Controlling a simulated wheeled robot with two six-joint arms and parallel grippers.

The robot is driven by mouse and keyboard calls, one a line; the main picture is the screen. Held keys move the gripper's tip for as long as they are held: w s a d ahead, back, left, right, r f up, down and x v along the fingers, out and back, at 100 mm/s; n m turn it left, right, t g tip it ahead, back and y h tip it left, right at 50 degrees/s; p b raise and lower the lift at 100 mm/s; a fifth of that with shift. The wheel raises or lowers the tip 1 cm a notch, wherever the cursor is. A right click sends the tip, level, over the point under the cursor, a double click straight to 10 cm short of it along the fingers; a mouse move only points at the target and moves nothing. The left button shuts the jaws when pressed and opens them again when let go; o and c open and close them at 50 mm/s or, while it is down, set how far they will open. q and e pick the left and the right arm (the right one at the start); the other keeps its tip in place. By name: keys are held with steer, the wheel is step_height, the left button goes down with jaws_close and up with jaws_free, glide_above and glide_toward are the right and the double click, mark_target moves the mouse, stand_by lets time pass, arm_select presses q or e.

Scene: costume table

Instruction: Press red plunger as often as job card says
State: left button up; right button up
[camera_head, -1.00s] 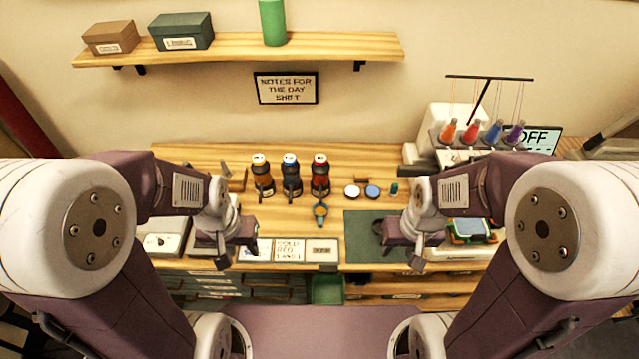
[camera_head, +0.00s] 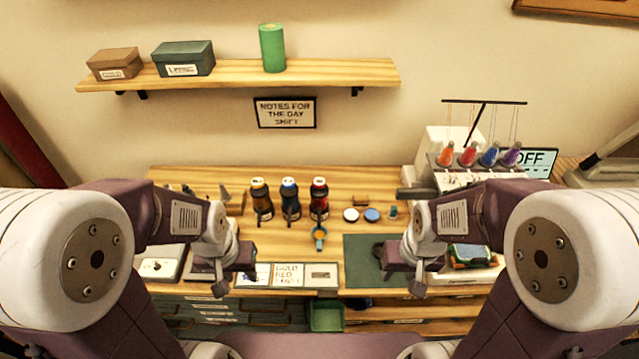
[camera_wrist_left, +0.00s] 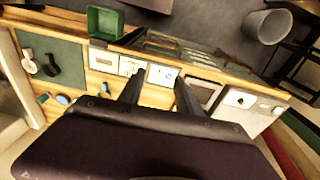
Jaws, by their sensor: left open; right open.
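Three dark bottles with plunger tops stand in a row mid-table: an orange-topped one (camera_head: 259,199), a blue-topped one (camera_head: 290,199) and the red plunger (camera_head: 319,198) on the right. Cards lie at the table's front edge; the middle card (camera_head: 288,275) has partly legible lettering including "RED". My left gripper (camera_head: 235,280) is open and empty, left of the cards and in front of the bottles. Its two fingers (camera_wrist_left: 160,78) show apart over the cards in the left wrist view. My right gripper (camera_head: 405,275) is open by the green mat (camera_head: 360,262), right of the cards. Neither gripper touches a plunger.
A teal-blue round-ended item (camera_head: 319,238) lies before the red plunger. Small round pots (camera_head: 371,215) sit right of it. A thread stand (camera_head: 480,155) is at the right. A green bin (camera_head: 327,317) is below the front edge. A shelf (camera_head: 240,77) hangs behind.

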arm_select(q)
jaws_close()
steer(key=shift+w, duration=0.1)
stand_by(1.8)
